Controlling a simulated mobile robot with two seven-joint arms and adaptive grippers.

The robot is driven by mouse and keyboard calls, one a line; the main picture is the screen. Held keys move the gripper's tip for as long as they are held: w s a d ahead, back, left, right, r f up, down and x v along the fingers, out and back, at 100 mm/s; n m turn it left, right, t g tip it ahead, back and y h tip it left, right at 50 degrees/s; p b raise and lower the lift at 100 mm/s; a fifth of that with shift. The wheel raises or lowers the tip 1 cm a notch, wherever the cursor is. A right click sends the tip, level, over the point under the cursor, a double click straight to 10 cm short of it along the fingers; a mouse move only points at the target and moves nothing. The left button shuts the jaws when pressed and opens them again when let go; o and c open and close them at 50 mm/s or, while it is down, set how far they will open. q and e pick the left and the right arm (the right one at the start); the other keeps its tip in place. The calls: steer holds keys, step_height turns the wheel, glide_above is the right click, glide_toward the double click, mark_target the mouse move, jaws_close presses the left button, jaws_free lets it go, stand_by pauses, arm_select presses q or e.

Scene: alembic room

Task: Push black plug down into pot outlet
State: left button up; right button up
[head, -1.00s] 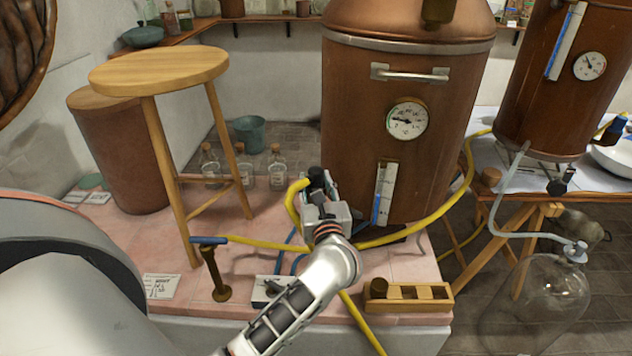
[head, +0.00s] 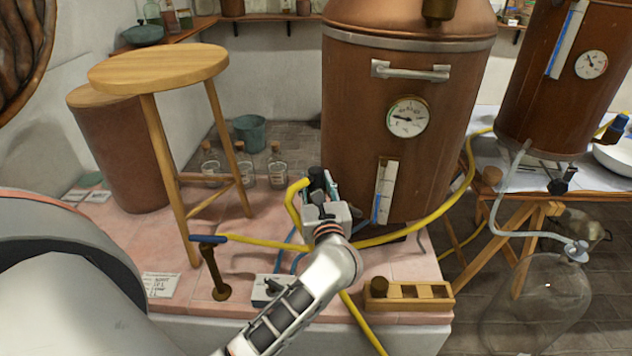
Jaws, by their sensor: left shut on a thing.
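The copper pot (head: 405,65) stands on the pink tiled platform, with a dial and a level strip on its front. My left gripper (head: 322,190) is low at the pot's left front edge, shut on a black plug (head: 316,178). Only the dark top of the plug shows above and between the fingers. The pot outlet and the plug's lower end are hidden behind my gripper, so I cannot tell how deep the plug sits. My right gripper is not in view.
A yellow hose (head: 425,229) runs past my gripper on both sides. A wooden stool (head: 158,70) stands to the left. A brass tap with a blue handle (head: 213,265) and a small wooden rack (head: 408,301) are near the platform's front. A glass carboy (head: 535,305) is at right.

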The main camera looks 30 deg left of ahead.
arm_select(q)
steer(key=shift+f+b, duration=0.5)
steer(key=shift+f, duration=0.15)
stand_by(1.8)
steer(key=o, duration=1.2)
